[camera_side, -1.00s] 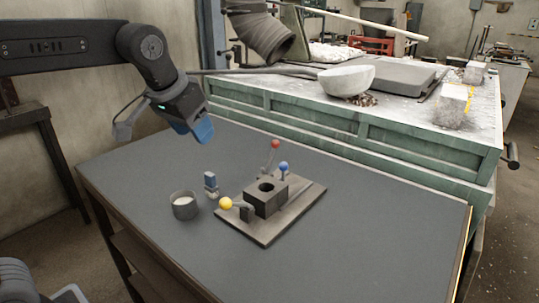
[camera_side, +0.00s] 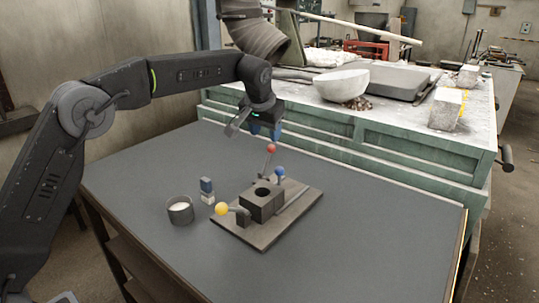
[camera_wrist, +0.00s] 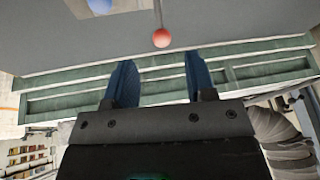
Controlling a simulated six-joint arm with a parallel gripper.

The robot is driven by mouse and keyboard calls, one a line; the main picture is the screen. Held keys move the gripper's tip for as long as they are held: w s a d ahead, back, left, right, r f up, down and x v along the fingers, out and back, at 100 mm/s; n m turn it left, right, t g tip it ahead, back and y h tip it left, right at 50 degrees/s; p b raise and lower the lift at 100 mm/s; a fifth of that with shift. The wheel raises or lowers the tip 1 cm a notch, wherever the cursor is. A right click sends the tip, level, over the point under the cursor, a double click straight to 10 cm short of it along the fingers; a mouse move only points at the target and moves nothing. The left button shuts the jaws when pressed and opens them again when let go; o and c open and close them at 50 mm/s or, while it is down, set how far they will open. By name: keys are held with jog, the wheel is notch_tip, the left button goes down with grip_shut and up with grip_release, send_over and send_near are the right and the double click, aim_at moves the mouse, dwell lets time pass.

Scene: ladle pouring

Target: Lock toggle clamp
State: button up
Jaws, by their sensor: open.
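The clamp fixture is a flat plate (camera_side: 248,234) on the table with a dark block (camera_side: 262,205) that has a round hole in its top. A lever with a red ball knob (camera_side: 271,149) stands up at its back. A blue knob (camera_side: 280,171) sits at the right and a yellow knob (camera_side: 222,209) at the front left. My gripper (camera_side: 264,132) is open, with blue fingers pointing down, just above and behind the red knob. In the wrist view my open gripper (camera_wrist: 160,82) shows both fingers apart, with the red knob (camera_wrist: 162,38) beyond them and a blue knob (camera_wrist: 99,5) at the top edge.
A round cup (camera_side: 181,212) with pale contents and a small blue-and-white block (camera_side: 207,190) stand left of the plate. The grey table (camera_side: 370,225) is clear to the right. A green workbench (camera_side: 390,150) with a bowl (camera_side: 342,84) stands behind.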

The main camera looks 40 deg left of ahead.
aim_at(269, 151)
jog(key=x, duration=1)
jog(key=shift+r, duration=0.1)
grip_shut()
